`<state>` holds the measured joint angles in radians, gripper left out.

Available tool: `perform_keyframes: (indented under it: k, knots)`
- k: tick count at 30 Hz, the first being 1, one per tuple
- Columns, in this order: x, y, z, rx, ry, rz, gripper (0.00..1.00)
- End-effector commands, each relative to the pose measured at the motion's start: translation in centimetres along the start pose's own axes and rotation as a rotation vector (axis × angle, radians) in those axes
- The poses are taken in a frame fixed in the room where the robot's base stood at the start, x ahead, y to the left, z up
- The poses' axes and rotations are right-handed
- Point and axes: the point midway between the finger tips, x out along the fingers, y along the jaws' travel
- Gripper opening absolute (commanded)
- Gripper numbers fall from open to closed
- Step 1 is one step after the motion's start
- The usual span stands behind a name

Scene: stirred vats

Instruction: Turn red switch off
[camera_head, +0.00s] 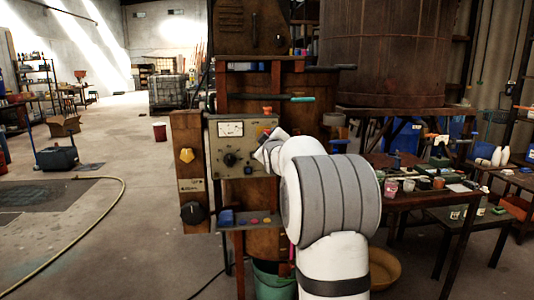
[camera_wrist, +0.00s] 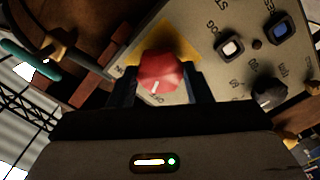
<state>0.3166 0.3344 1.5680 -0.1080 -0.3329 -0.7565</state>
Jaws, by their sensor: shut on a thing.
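The red switch (camera_wrist: 161,72) is a faceted knob with a white pointer mark, on a yellow plate of the control panel in the wrist view. My gripper (camera_wrist: 160,84) has its two dark fingers on either side of the knob, shut on it. The panel (camera_wrist: 215,22) is grey with printed lettering, partly hidden by my gripper. In the head view the panel (camera_head: 213,168) stands upright on a rusty machine, and my white arm covers its right part. The red switch and fingertips are hidden there.
Beside the red switch are a white button (camera_wrist: 230,47), a blue button (camera_wrist: 280,29) and a black knob (camera_wrist: 269,94). A teal-gripped lever (camera_head: 303,99) sticks out above the panel. A cluttered table (camera_head: 410,200) stands to the right; open floor lies left.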

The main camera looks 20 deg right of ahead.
Motion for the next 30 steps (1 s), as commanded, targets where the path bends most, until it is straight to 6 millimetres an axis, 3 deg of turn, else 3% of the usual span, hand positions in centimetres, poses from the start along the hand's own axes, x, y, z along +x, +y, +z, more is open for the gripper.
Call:
perform_keyframes:
  k: [15, 30]
  knots:
    - [0.01, -0.21, 0.09, -0.345, 0.002, 0.002, 0.22]
    - [0.01, 0.0, -0.11, -0.416, 0.002, 0.001, 0.22]
